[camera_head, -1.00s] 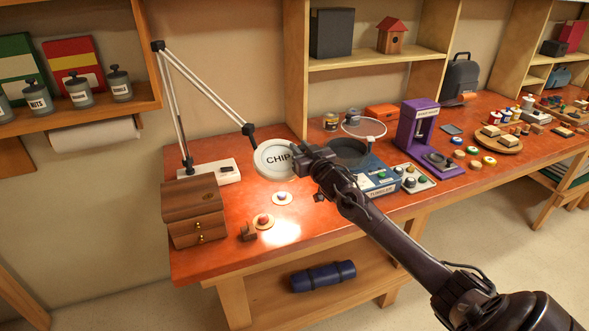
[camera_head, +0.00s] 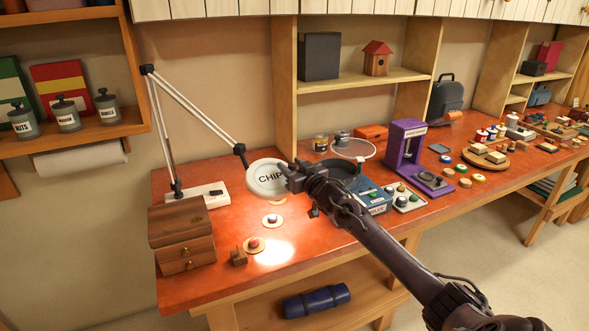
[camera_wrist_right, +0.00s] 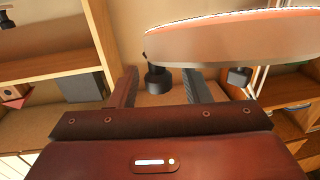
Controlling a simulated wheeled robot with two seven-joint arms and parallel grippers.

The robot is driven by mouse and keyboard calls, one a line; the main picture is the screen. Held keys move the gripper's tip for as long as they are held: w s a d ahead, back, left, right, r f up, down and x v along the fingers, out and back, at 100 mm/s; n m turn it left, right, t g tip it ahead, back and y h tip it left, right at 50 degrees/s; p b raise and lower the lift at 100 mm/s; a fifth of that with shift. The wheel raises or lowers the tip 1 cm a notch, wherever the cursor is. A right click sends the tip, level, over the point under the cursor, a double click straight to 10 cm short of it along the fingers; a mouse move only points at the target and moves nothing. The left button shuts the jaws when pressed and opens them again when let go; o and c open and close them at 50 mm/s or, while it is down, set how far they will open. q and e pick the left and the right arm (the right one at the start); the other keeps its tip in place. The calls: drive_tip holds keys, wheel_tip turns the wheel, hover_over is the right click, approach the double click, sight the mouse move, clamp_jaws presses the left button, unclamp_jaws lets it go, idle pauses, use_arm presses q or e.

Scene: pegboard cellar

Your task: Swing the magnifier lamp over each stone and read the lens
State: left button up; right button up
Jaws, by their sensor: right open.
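The magnifier lamp (camera_head: 195,108) stands at the back left of the red bench on a white base, its jointed arm reaching right. Its round white head (camera_head: 267,179) reads "CHIP" in the lens. My right gripper (camera_head: 291,178) is open at the right edge of the lamp head. In the right wrist view, a black knob (camera_wrist_right: 157,79) under the head's rim (camera_wrist_right: 235,42) shows between its fingers; contact is unclear. My left gripper is out of view.
A wooden drawer box (camera_head: 182,240) stands at the bench's left end, with a small brown block (camera_head: 238,257) nearby. A blue tumbler box (camera_head: 372,197) and a purple stand (camera_head: 405,150) are to the right. A bright light spot falls on the bench beside the stones.

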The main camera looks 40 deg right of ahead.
drive_tip(key=s+b, duration=0.1)
drive_tip(key=s, duration=0.6)
drive_tip(key=shift+s+a+b, duration=0.35)
drive_tip(key=shift+a, duration=0.1)
